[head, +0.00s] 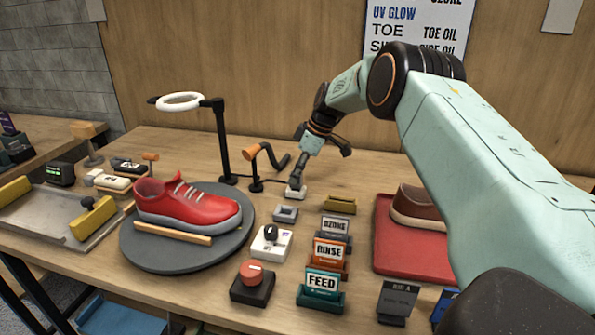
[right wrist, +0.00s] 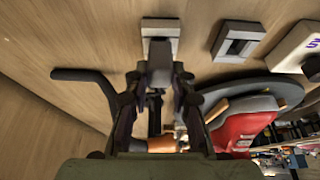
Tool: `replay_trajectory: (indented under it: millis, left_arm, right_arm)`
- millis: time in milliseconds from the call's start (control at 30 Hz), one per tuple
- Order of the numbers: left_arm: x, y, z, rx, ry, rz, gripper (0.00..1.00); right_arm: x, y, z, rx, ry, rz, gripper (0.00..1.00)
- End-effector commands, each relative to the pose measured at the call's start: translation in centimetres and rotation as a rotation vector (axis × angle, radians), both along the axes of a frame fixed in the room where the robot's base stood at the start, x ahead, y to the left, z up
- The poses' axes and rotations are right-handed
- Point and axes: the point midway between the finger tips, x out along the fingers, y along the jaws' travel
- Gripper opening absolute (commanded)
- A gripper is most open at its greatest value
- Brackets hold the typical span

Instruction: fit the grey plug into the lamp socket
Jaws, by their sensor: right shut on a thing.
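My right gripper (head: 299,180) points down at the middle of the table, shut on the grey plug (right wrist: 160,62). The plug shows as a dark grey block between the fingers in the right wrist view. Its far end is at a small pale block with a grey top, which looks like the lamp socket (head: 296,194); it also shows in the right wrist view (right wrist: 160,25). I cannot tell whether the plug is inside it or just above it. The ring lamp (head: 180,101) stands behind the red sneaker. My left gripper is not in view.
A grey hollow holder (head: 285,213) sits just in front of the socket. A black bent cable or arm and an orange-headed tool (head: 252,152) stand close left. The red sneaker (head: 190,206) is on a round turntable (head: 165,257). A red tray (head: 390,258) lies right.

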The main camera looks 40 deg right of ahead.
Motion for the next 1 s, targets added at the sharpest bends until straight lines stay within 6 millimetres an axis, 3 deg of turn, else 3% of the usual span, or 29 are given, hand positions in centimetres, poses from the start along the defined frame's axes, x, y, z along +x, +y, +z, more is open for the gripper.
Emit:
replay_trajectory:
  millis: [333,367,667,1000]
  left_arm:
    - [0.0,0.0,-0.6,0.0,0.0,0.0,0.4]
    - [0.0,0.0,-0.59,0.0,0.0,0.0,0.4]
    - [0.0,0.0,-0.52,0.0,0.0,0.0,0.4]
    - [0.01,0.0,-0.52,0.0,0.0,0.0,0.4]
  right_arm:
    - [0.02,0.01,-0.79,0.0,0.0,0.0,0.0]
    - [0.03,0.01,-0.8,0.0,0.0,0.0,0.24]
    - [0.02,0.02,-0.71,0.0,0.0,0.0,0.5]
    - [-0.05,-0.05,-0.48,0.001,-0.001,0.0,0.5]
